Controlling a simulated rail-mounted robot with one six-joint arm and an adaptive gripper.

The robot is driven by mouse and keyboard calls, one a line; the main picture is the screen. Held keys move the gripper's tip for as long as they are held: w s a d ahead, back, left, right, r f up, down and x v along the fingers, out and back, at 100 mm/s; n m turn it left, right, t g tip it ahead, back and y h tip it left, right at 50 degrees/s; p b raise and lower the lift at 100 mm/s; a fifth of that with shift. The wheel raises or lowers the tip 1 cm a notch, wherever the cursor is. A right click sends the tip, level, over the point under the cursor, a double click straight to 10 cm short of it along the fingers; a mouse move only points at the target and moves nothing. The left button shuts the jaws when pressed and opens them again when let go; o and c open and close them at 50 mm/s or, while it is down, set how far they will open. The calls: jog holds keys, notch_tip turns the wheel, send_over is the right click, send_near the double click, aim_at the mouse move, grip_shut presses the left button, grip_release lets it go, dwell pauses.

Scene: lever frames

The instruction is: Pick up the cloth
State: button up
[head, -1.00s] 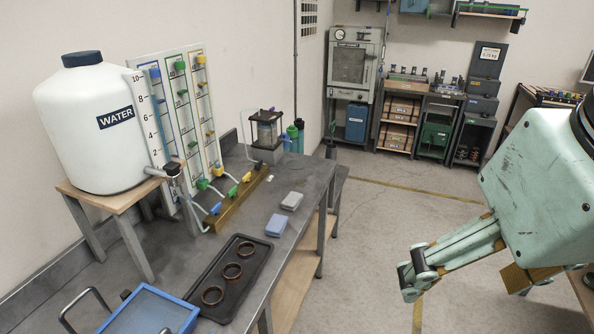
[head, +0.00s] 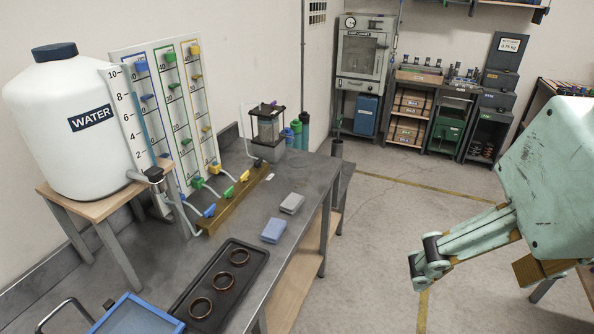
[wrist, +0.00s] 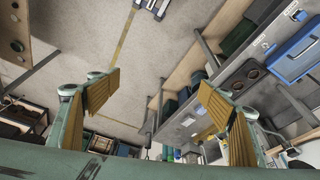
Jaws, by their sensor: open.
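Two small folded or block-like pieces lie side by side on the grey bench (head: 330,172), right of the valve manifold. The nearer one is light blue (head: 274,230) and looks like the cloth. The other is grey (head: 292,203); I cannot tell whether it is cloth too. My gripper (wrist: 158,95) is open and empty, its two ridged yellow-brown pads wide apart in the wrist view. In the head view its green links show at the right, over the floor, well apart from the bench and both pieces. I cannot make out the cloth clearly in the wrist view.
A black tray with rings (head: 258,262) and a blue-framed box (head: 140,318) sit at the bench's near end. A white water tank (head: 75,125) on a stand, a tube board (head: 172,110) and a brass-coloured manifold (head: 235,200) line the wall side. Open floor lies right of the bench.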

jog(key=w+a+r+n+g+p, duration=0.1)
jog(key=w+a+r+n+p, duration=0.15)
jog(key=w, duration=0.65)
jog(key=w+a+r+n+p, duration=0.1)
jog(key=w+r, duration=0.2)
jog(key=w, duration=0.5)
jog(key=n+g+p, duration=0.3)
jog(key=n+p, duration=0.6)
send_over(291, 200)
notch_tip(291, 200, down, 30)
jog(key=shift+f, duration=0.15)
jog(key=shift+f, duration=0.1)
jog(key=shift+f, duration=4.2)
